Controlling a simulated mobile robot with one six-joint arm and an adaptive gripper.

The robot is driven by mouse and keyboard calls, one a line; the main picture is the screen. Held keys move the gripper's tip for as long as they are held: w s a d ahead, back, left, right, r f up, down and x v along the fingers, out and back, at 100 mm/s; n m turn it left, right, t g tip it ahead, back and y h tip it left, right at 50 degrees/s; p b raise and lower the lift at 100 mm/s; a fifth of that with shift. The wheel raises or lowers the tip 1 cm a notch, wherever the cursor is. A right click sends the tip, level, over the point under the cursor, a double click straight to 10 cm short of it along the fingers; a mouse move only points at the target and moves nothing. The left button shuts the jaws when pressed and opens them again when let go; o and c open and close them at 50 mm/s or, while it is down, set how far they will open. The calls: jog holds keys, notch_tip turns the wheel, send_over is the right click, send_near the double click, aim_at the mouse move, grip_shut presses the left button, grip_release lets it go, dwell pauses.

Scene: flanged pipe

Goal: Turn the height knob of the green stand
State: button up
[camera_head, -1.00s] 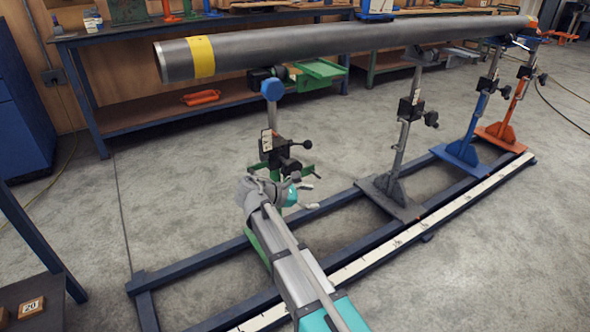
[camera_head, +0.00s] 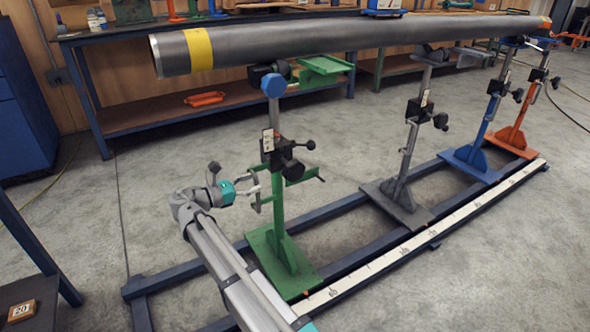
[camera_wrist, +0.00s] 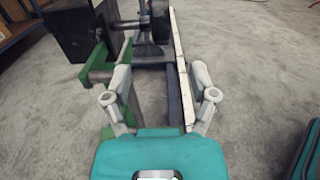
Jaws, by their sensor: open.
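The green stand (camera_head: 283,255) is upright on the blue floor frame, with a black clamp block on its post. A large black round knob (camera_head: 293,167) and a smaller black knob (camera_head: 311,145) stick out to the right of the block. Just below is a green bracket with a thin handle. My gripper (camera_head: 264,191) is open and empty, just left of the post and lower than the knobs. In the wrist view its fingers (camera_wrist: 162,92) are spread, with a green stand part (camera_wrist: 100,68) beside the left finger; contact there is unclear. Which knob sets the height is unclear.
A long grey pipe (camera_head: 350,38) with a yellow band lies across the stand tops. Grey (camera_head: 398,197), blue (camera_head: 470,158) and orange (camera_head: 512,138) stands follow to the right. A white scale strip (camera_head: 400,245) runs along the frame. The floor at front right is clear.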

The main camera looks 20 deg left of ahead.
aim_at(293, 169)
jog(key=shift+w+d, duration=0.1)
jog(key=shift+d, duration=0.05)
jog(key=x, duration=1.3)
jog(key=shift+w+d, duration=0.15)
grip_shut()
dwell(0.3)
